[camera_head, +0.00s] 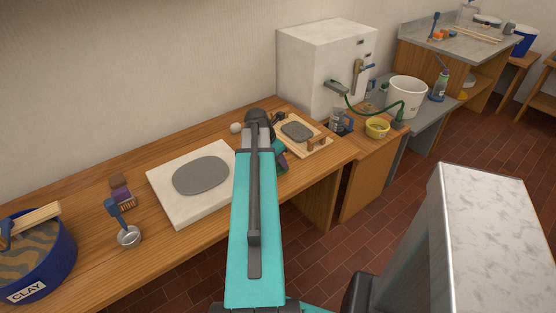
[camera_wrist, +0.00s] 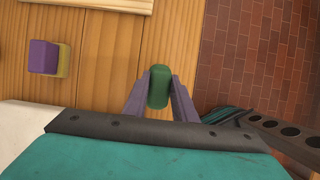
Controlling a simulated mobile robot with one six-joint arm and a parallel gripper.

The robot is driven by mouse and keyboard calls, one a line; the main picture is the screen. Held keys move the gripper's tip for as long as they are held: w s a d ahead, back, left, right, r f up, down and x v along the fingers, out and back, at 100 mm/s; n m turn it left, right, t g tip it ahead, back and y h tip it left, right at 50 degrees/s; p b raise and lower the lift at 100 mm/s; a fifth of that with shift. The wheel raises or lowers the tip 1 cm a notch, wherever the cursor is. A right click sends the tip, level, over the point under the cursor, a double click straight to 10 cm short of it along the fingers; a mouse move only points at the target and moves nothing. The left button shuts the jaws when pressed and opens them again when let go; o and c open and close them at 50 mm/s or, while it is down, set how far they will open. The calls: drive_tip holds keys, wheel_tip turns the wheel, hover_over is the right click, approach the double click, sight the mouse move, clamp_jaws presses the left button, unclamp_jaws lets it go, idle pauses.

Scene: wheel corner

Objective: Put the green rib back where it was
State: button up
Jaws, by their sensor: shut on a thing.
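The green rib (camera_wrist: 158,87) is between the two fingers of my gripper (camera_wrist: 160,80) in the wrist view. The fingers are shut on its sides and its top face shows. It is over the wooden table, near the table's edge. Whether it touches the wood I cannot tell. In the head view my arm covers most of the gripper, and only a little green shows beside the arm.
A purple and yellow block (camera_wrist: 43,57) lies on the wood left of my gripper. In the head view, a white slab (camera_head: 158,179) bears grey clay. A wooden board (camera_head: 318,150) with clay and small wooden tools is right of my arm. A blue CLAY tub (camera_head: 55,270) stands left.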

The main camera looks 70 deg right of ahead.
drive_tip(key=shift+w+d+f+p, duration=0.15)
drive_tip(key=shift+w+d, duration=0.25)
drive_tip(key=shift+d, duration=0.35)
drive_tip(key=shift+w+d+p, duration=0.1)
drive_tip(key=shift+w+d, duration=0.25)
drive_tip(key=shift+d, duration=0.4)
drive_tip(key=shift+w+d+f+p, duration=0.15)
drive_tip(key=shift+w+d, duration=0.25)
drive_tip(key=shift+d, duration=0.35)
drive_tip(key=shift+f+p, duration=0.4)
drive_tip(key=shift+f, duration=1.3)
drive_tip(key=shift+f, duration=0.1)
drive_tip(key=o, duration=0.9)
